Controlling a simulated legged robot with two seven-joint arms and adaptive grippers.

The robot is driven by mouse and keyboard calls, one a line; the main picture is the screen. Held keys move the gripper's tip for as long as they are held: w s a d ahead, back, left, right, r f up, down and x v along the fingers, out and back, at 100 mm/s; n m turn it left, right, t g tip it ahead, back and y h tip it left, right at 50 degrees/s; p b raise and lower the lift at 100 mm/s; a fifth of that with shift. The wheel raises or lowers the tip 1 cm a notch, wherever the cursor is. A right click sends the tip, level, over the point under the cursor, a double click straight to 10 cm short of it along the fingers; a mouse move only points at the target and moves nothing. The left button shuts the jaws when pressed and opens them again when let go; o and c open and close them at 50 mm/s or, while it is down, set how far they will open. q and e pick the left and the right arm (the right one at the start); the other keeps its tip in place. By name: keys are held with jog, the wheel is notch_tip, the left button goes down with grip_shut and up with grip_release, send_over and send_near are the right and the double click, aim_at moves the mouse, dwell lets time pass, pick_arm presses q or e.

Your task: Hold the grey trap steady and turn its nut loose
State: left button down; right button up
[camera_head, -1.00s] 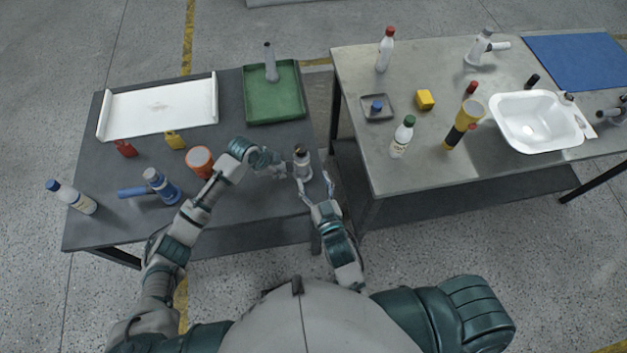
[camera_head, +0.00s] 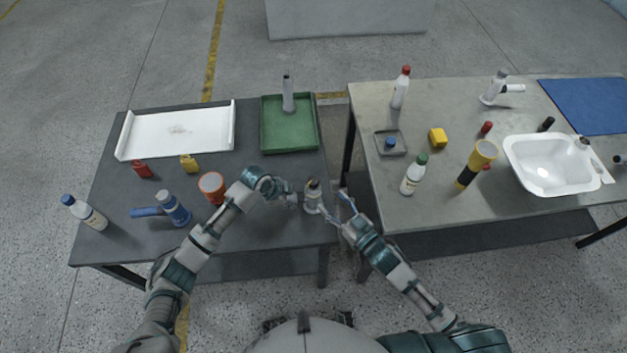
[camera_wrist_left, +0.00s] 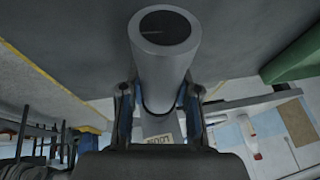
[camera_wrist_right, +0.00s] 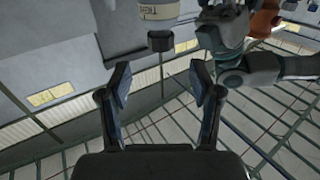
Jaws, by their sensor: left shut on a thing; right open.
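The grey trap (camera_head: 314,196) stands upright near the right front edge of the dark left table, with a dark top. My left gripper (camera_head: 298,199) is shut on its left side arm; the left wrist view shows this grey tube (camera_wrist_left: 163,68) between the fingers. My right gripper (camera_head: 336,208) is open and empty, just right of the trap, with its fingers towards it. The right wrist view shows the labelled trap body (camera_wrist_right: 158,12) with a dark round part (camera_wrist_right: 161,40) beyond the open fingers (camera_wrist_right: 163,92). I cannot tell for sure which part is the nut.
A green tray (camera_head: 268,148) with another grey fitting (camera_head: 288,95) lies behind. An orange-rimmed cup (camera_head: 212,187) and a blue fitting (camera_head: 174,209) stand left of my left forearm. A gap separates the left table from the grey right table (camera_head: 445,118).

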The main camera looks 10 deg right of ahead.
aim_at(317, 186)
pick_arm(q)
jog(key=shift+w, duration=0.1)
pick_arm(e)
jog(key=x, duration=0.8)
jog(key=shift+w+a, duration=0.45)
jog(key=shift+w, duration=0.3)
jog(key=c, duration=1.2)
jog(key=shift+a+m+t+h, duration=0.2)
jog(key=shift+m+t+h, duration=0.15)
jog(key=shift+h, duration=0.25)
jog(key=m+t+h, duration=0.1)
jog(key=m+h, duration=0.1)
jog(key=h, duration=0.1)
jog(key=shift+r, duration=0.1)
jog(key=shift+m+t+h, duration=0.35)
jog(key=shift+m+h, duration=0.3)
jog(key=shift+h, duration=0.35)
pick_arm(q)
jog(key=shift+a, duration=0.1)
pick_arm(e)
jog(key=shift+d, duration=0.1)
